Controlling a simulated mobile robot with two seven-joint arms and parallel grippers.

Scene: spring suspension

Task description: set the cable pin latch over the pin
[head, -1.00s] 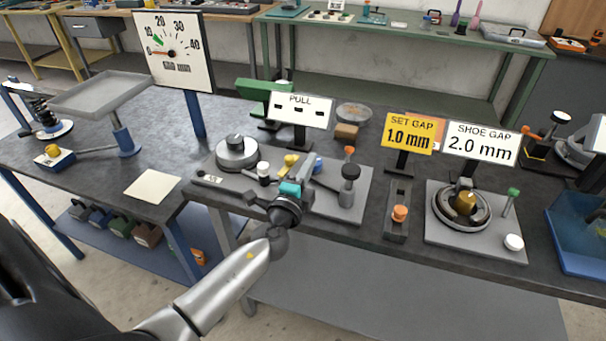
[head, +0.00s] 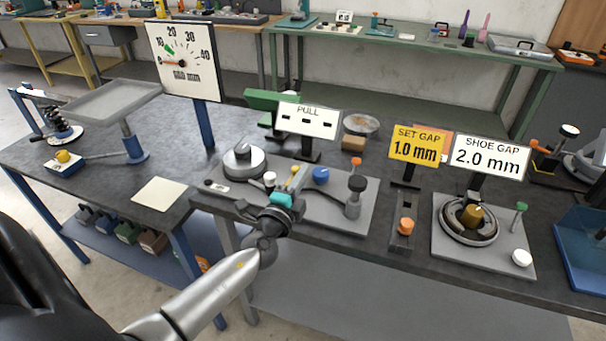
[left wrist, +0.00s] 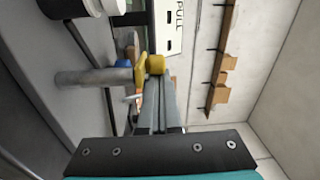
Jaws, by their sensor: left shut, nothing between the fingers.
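A small yellow part (head: 294,170), probably the latch, shows beside my left gripper (head: 299,178). In the left wrist view, the yellow part (left wrist: 141,72) is at the tips of my left gripper (left wrist: 154,84), beside a thick grey cylinder (left wrist: 95,77). Whether that cylinder is the pin, and whether the latch sits over it, I cannot tell. The left fingers are shut and empty; contact with the yellow part is unclear. My right gripper is out of view.
A blue knob (head: 321,175) and a post with an orange cap (head: 356,184) stand right of the gripper. A round grey weight (head: 243,161) is left. The PULL sign (head: 307,120) rises behind. Bare bench lies around the white sheet (head: 160,194).

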